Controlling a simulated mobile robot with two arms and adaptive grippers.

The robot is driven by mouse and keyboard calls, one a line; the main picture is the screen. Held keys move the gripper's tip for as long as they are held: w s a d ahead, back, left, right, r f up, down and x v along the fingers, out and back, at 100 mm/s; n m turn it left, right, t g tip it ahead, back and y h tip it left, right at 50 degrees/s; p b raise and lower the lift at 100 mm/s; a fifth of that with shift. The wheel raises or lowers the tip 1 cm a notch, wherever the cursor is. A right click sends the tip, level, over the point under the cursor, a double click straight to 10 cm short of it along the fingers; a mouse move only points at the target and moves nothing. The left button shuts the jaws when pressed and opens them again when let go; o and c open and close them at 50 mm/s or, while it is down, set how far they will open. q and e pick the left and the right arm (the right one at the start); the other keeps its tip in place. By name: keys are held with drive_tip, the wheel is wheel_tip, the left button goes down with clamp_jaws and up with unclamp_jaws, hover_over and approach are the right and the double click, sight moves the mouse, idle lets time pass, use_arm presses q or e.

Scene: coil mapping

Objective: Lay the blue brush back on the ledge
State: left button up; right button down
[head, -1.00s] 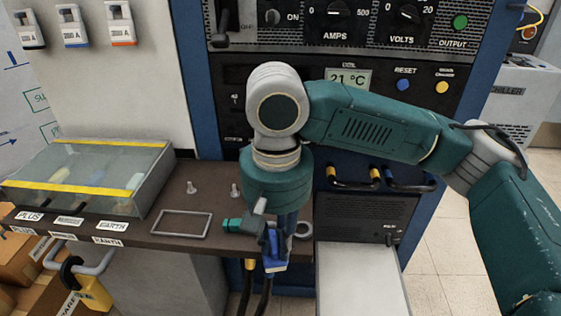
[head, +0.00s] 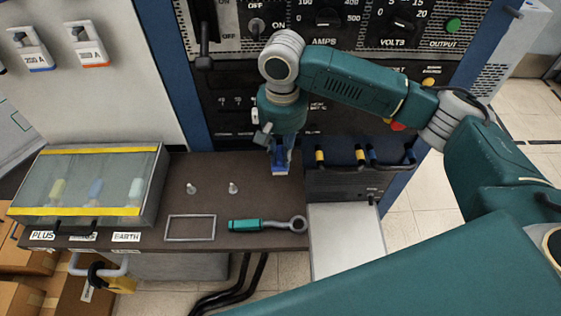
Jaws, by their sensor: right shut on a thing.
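The blue brush (head: 279,171) is in my right gripper (head: 277,148), which points down and is shut on it. Both are over the back right part of the dark brown ledge (head: 200,205), close to the front of the power cabinet. I cannot tell whether the brush touches the ledge or hangs just above it. The gripper's fingers partly hide the brush's upper part. My left gripper is not in view.
On the ledge are a teal-handled ring wrench (head: 262,225), an empty rectangular outline (head: 190,228), two small pegs (head: 233,188) and a lidded clear case (head: 98,180) with coloured pieces. Cable plugs (head: 360,157) stick out of the cabinet right of the gripper.

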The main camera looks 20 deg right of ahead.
sight(281, 165)
drive_tip(key=shift+f, duration=2.65)
drive_tip(key=c, duration=1.6)
unclamp_jaws()
drive_tip(key=shift+f+p, duration=0.15)
drive_tip(key=shift+p, duration=0.15)
drive_tip(key=shift+w, duration=0.1)
wheel_tip(281, 165, up, 12)
drive_tip(key=shift+r+b, duration=0.2)
drive_tip(key=shift+b, duration=0.5)
drive_tip(key=shift+f, duration=0.1)
